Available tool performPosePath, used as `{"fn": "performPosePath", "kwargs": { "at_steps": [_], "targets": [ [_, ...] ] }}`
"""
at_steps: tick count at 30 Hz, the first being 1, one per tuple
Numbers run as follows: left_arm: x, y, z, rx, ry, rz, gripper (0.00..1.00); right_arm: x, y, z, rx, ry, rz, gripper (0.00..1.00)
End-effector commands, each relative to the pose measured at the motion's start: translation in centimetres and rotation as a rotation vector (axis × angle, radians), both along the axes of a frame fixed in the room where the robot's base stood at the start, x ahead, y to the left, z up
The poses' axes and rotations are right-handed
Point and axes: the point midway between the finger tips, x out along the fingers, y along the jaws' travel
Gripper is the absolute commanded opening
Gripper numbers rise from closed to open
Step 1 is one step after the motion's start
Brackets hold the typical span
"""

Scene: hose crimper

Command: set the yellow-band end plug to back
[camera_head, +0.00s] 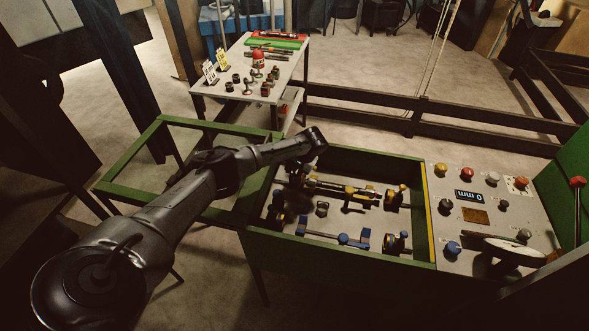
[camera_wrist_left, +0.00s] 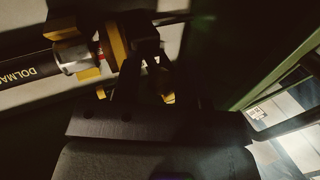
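The yellow-band end plug (camera_wrist_left: 118,45) shows in the left wrist view as a dark round body with a yellow band. It sits beside the silver fitting (camera_wrist_left: 72,56) at the end of a black hose (camera_wrist_left: 25,72) with printed letters. My left gripper (camera_wrist_left: 152,78) is a dark shape right next to the plug, at its right side. Its fingers are in deep shadow, so I cannot tell whether they touch or grip it. In the head view my left wrist hangs over the left end of the green-framed machine (camera_head: 340,255) and hides the fingertips.
In the machine bed, a blue-marked bar (camera_head: 340,239) lies in front and a yellow-marked hose assembly (camera_head: 345,188) behind. A small table (camera_head: 225,82) with parts stands behind.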

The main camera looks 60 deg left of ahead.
Motion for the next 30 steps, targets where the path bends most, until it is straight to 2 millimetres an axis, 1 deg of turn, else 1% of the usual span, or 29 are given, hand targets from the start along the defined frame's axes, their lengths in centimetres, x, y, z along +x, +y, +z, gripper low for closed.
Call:
{"fn": "performPosePath", "kwargs": {
  "at_steps": [7,18,19,26,30],
  "targets": [
    [0.0,0.0,0.0,0.000,0.000,-0.001,0.37,0.0,0.2,0.0,0.007,0.000,-0.004,0.43],
    [0.0,0.0,0.0,0.000,0.000,0.000,0.02,0.0,0.2,0.0,0.008,0.000,-0.006,0.43],
    [0.0,0.0,0.0,0.000,0.000,0.000,0.00,0.0,0.2,0.0,0.008,0.000,-0.006,0.43],
    [0.0,0.1,0.1,0.001,0.001,0.000,0.00,0.0,0.1,0.1,0.005,0.000,-0.004,0.43],
    [-0.5,0.5,0.3,0.001,0.002,0.000,0.00,0.0,0.0,1.1,0.001,0.000,-0.001,0.43]
  ]
}}
